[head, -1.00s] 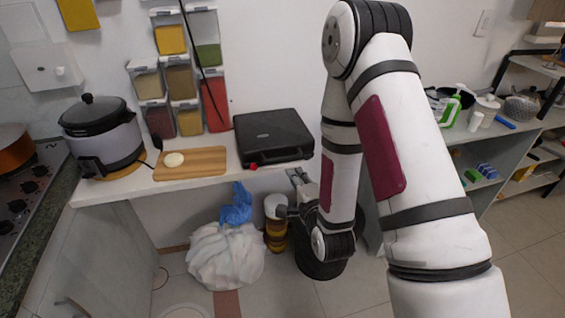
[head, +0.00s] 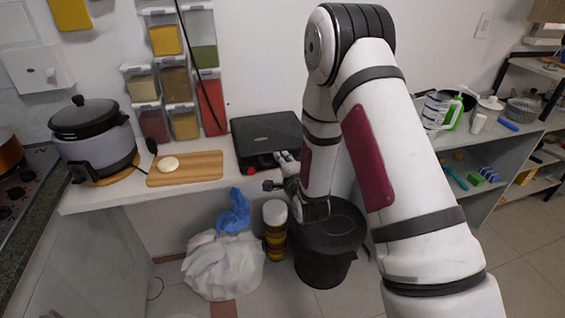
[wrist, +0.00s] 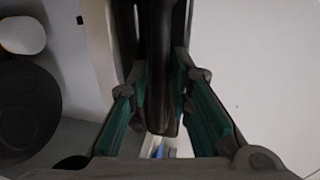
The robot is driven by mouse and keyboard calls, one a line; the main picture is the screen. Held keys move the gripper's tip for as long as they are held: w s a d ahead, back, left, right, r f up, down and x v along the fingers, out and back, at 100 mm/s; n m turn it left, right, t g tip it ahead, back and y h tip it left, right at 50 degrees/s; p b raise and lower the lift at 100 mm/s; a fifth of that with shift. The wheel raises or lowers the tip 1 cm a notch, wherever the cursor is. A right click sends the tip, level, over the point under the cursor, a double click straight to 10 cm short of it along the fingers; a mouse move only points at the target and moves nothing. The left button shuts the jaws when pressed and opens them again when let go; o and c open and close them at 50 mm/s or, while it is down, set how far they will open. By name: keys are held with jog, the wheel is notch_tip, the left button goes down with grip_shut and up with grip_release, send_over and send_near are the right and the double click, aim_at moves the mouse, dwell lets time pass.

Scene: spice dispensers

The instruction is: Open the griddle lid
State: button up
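The black griddle (head: 266,136) sits on the white counter with its lid down. A red knob (head: 248,171) shows at its front left. My gripper (head: 284,158) is at the front edge of the griddle, right of the knob. In the wrist view a dark bar, which looks like the griddle's handle (wrist: 162,70), lies between the two green-padded fingers of my gripper (wrist: 160,88). The fingers stand apart on either side of the bar, with narrow gaps visible. The exact contact at the far fingertips is hard to see.
A wooden board (head: 186,169) with a pale round item lies left of the griddle, beside a rice cooker (head: 95,140). Spice dispensers (head: 178,88) hang on the wall behind. A black bin (head: 327,240), stacked jars (head: 275,229) and a white bag (head: 222,264) stand below the counter.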

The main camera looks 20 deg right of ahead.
jog(key=shift+w, duration=0.1)
grip_shut()
